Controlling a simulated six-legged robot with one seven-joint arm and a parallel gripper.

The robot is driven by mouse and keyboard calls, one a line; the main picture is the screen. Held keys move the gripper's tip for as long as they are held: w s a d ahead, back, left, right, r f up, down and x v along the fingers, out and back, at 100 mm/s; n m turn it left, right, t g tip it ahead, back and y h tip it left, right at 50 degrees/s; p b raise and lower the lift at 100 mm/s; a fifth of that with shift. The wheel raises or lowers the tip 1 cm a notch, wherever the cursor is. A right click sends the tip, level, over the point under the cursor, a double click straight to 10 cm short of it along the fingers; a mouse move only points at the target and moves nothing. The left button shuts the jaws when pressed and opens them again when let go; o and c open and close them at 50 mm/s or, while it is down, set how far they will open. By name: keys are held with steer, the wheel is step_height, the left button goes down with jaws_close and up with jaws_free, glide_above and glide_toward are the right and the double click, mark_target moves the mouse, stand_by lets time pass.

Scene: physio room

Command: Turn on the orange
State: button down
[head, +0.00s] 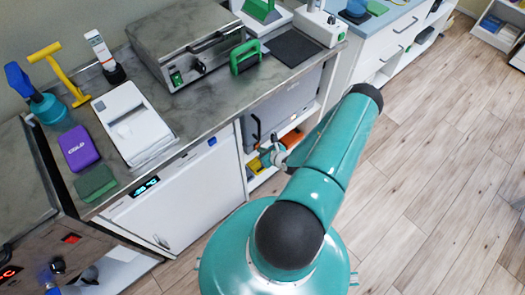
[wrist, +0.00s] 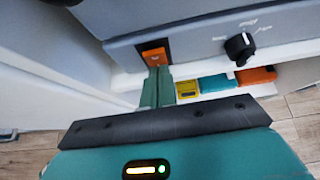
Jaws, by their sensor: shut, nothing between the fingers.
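An orange rocker switch (wrist: 154,55) in a dark frame is set in the front of a grey appliance (wrist: 200,38). A black knob (wrist: 240,46) with white markings sits to its right. My gripper (wrist: 158,72) is shut and empty, its teal fingertips overlapping the lower edge of the switch in the wrist view. I cannot tell whether they touch it. In the head view my gripper (head: 270,153) is in front of the grey appliance (head: 285,108) under the counter. The switch cannot be made out there.
A shelf below the appliance holds a yellow box (wrist: 187,89), a teal box (wrist: 214,83) and an orange box (wrist: 256,75). A white cabinet (head: 185,195) stands to the left. The counter (head: 215,95) above carries several devices. The wooden floor (head: 430,150) at right is clear.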

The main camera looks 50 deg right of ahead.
steer(key=shift+r, duration=0.1)
steer(key=shift+w+r, duration=0.1)
steer(key=shift+r, duration=0.7)
